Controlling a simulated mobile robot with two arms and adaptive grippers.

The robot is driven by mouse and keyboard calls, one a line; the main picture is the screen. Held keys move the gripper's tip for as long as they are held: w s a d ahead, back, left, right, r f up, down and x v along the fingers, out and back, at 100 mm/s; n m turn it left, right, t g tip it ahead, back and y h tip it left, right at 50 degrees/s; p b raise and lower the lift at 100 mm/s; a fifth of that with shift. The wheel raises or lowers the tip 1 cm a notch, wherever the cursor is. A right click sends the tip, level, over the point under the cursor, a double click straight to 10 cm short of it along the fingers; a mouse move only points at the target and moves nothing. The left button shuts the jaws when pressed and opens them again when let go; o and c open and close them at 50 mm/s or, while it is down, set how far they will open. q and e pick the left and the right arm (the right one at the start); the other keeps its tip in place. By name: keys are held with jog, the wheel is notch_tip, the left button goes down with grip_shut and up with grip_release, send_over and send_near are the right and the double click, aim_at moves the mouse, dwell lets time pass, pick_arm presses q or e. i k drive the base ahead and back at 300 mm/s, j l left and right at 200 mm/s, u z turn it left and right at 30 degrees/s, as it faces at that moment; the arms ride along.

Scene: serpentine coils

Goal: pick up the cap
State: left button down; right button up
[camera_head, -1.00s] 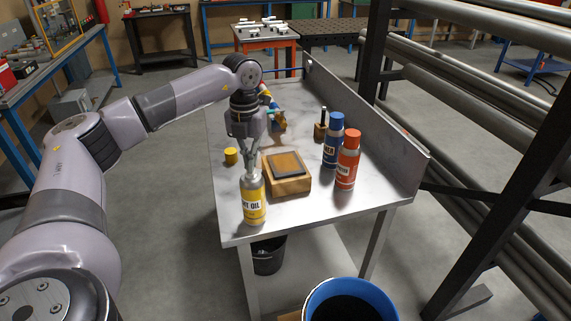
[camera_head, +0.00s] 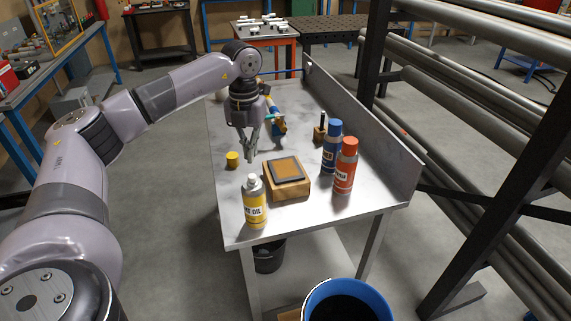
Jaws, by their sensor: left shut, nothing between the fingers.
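A small yellow cap (camera_head: 232,160) stands on the metal bench at its left side. My left gripper (camera_head: 249,158) points down just to the right of the cap, with its fingers closed and nothing between them. It looks apart from the cap; its exact height above the bench is hard to tell. My right gripper is not in view.
A wooden block with a dark-framed pad (camera_head: 287,180) sits right of the gripper. A blue can (camera_head: 331,147) and a red can (camera_head: 345,166) stand farther right. A blue and yellow tool (camera_head: 276,125) lies behind. The metal bench (camera_head: 315,222) is clear at its front.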

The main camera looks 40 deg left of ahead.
aim_at(233, 158)
jog(key=u, duration=1.35)
